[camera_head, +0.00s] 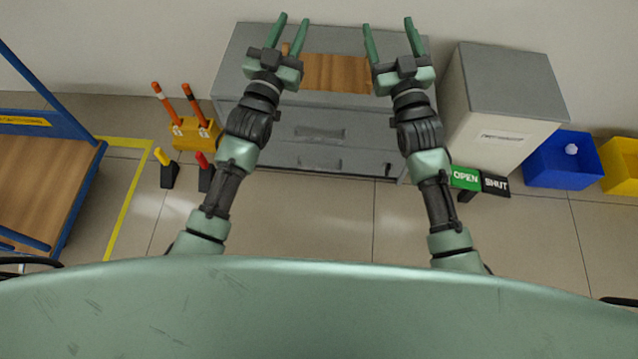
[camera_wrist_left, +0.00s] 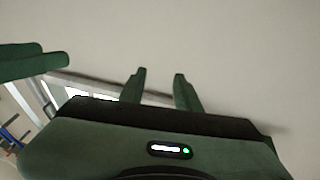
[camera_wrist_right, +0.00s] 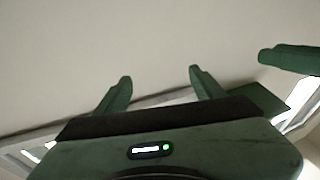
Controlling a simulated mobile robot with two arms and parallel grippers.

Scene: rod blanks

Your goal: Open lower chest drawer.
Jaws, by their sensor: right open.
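The grey chest (camera_head: 330,135) stands against the wall, with a wooden panel (camera_head: 335,73) on its top. Its upper drawer has a recessed handle (camera_head: 320,132); the lower drawer (camera_head: 318,162) is below it and looks closed. My left gripper (camera_head: 290,32) is raised over the chest's left side, fingers apart and empty. Its fingers show against the wall in the left wrist view (camera_wrist_left: 160,88). My right gripper (camera_head: 389,38) is raised over the chest's right side, open and empty. It also shows in the right wrist view (camera_wrist_right: 160,88). Neither touches a drawer.
A pale cabinet (camera_head: 500,110) stands right of the chest, with green OPEN (camera_head: 465,178) and black SHUT (camera_head: 495,184) signs before it. Blue (camera_head: 562,165) and yellow (camera_head: 622,165) bins are further right. The floor before the chest is clear.

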